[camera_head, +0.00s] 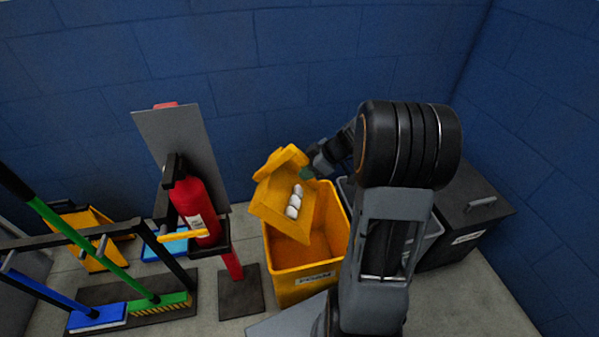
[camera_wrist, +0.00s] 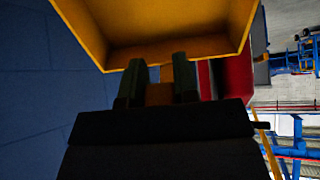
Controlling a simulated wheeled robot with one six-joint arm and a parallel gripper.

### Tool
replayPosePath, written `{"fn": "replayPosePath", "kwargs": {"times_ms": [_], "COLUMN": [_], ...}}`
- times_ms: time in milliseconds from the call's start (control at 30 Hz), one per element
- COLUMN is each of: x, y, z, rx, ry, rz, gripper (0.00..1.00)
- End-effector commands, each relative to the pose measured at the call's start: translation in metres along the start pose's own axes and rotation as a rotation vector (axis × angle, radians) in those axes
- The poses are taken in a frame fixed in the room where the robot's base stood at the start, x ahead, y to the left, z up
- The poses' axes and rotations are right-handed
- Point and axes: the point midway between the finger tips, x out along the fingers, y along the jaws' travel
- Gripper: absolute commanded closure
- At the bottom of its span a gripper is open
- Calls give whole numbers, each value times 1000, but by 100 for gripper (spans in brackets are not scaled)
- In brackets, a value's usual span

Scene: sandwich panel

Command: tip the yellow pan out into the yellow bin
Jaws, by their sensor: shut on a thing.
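The yellow pan (camera_head: 270,207) is tilted steeply over the yellow bin, its open side facing the camera. Several white lumps (camera_head: 294,201) lie in the pan in a short row. The yellow bin (camera_head: 301,289) stands open on the floor, with a dark label on its front; its visible inside looks empty. My gripper (camera_head: 307,173) is shut on the pan at its upper right side in the head view. In the wrist view the fingers of my gripper (camera_wrist: 159,78) close on an orange part below the pan (camera_wrist: 150,52). My arm hides the bin's right side.
A red fire extinguisher (camera_head: 195,208) on a stand is left of the bin. A grey bin (camera_head: 432,232) and a dark lidded bin (camera_head: 470,212) stand to the right. Brooms (camera_head: 158,302) and another yellow pan (camera_head: 88,236) are at left. A blue wall is behind.

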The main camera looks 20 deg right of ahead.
Motion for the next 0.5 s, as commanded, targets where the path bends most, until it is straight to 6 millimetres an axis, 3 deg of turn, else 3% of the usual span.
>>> {"fn": "replayPosePath", "kwargs": {"times_ms": [500], "x": [-14], "y": [1], "z": [32], "rx": [2], "ry": [142], "rz": [2], "gripper": [100]}}
